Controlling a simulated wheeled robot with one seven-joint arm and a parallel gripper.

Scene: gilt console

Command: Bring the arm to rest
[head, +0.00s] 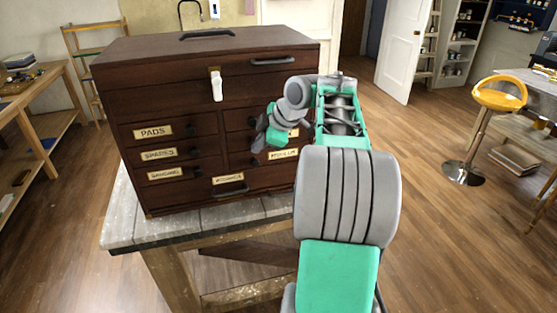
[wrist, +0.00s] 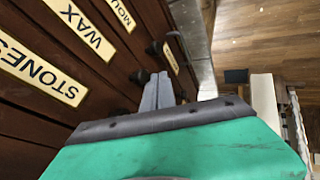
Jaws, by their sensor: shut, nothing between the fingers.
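My arm reaches forward over the table, and its end is in front of the right-hand drawers of a dark wooden chest (head: 169,106). My gripper (head: 259,143) is partly hidden by my own wrist in the head view. In the wrist view my gripper (wrist: 157,92) shows two grey fingers pressed together with nothing between them. The fingertips are close to the drawer fronts, near dark knobs; I cannot tell if they touch. Labels reading STONES (wrist: 38,72) and WAX (wrist: 85,28) are beside them.
The chest stands on a pale, worn table (head: 125,228). A white tag (head: 217,86) hangs at its front latch. A yellow stool (head: 499,94) stands on the open wooden floor to the right. A wooden bench (head: 42,115) is at the left.

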